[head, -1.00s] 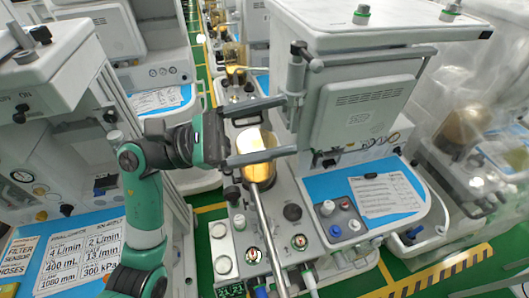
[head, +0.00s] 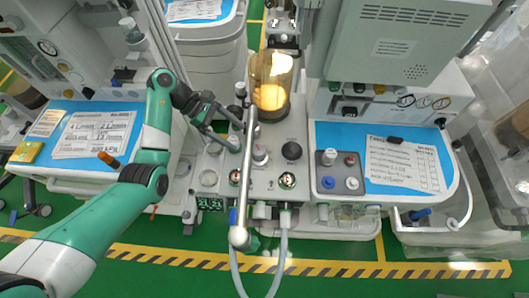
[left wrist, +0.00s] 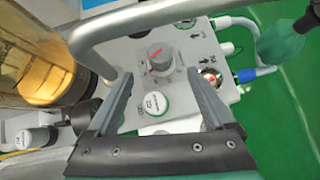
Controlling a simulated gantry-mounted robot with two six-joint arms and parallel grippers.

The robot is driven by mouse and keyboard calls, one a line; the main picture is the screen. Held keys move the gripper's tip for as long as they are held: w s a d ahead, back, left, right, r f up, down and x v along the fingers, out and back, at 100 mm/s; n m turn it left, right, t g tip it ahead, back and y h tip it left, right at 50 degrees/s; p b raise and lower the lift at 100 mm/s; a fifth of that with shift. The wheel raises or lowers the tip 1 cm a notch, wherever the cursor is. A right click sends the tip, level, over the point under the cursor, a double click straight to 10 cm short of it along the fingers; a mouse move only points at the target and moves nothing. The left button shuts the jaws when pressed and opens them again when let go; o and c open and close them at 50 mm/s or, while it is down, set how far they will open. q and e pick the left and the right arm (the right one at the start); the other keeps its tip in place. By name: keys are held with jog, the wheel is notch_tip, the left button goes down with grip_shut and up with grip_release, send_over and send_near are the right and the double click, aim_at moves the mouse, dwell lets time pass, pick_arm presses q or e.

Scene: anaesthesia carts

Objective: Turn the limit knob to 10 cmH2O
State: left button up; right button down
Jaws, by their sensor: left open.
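The limit knob looks to be the grey dial with a red pointer (left wrist: 160,58) on the light grey panel in the left wrist view. Its scale is too small to read. In the head view it seems to be the pale knob (head: 260,155) just right of the metal tube. My left gripper (head: 238,137) is open and empty beside the tube, to the left of that knob. In the left wrist view the open fingers (left wrist: 160,76) spread either side of a white green-ringed round cap (left wrist: 155,103), with the dial just beyond their tips. My right gripper is not in view.
A bent metal tube (head: 246,185) passes over the panel close to my left gripper. An amber canister (head: 270,82) stands behind the panel. A black knob (head: 291,150) sits to the right. Hoses (head: 283,250) hang at the front.

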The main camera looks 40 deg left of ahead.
aim_at(256, 151)
pick_arm(q)
jog(key=b+x, duration=0.2)
jog(key=x, duration=0.1)
jog(key=shift+d+f+b, duration=0.1)
jog(key=shift+f+b, duration=0.3)
jog(key=b+x, duration=0.1)
jog(key=x, duration=0.6)
jog(key=shift+w+d+b, duration=0.15)
jog(key=shift+d+b, duration=0.15)
jog(key=shift+b, duration=0.1)
jog(key=shift+c, duration=0.4)
jog(key=c, duration=1.3)
jog(key=shift+r+n+p, duration=0.25)
jog(key=shift+n+p, duration=0.05)
jog(key=shift+p, duration=0.5)
jog(key=n+t+y+p, duration=0.1)
jog(key=n+y+p, duration=0.1)
jog(key=p, duration=0.3)
jog(key=n+t+y+p, duration=0.1)
jog(key=n+y+p, duration=0.1)
jog(key=n+p, duration=0.2)
jog(key=n+t+y+p, duration=0.2)
jog(key=n+p, duration=0.1)
jog(key=p, duration=0.4)
jog(key=shift+r, duration=0.15)
jog(key=shift+w+f+n+y+p, duration=0.1)
jog(key=shift+f+n+y+p, duration=0.15)
jog(key=shift+n+y+p, duration=0.45)
jog(key=shift+a, duration=0.1)
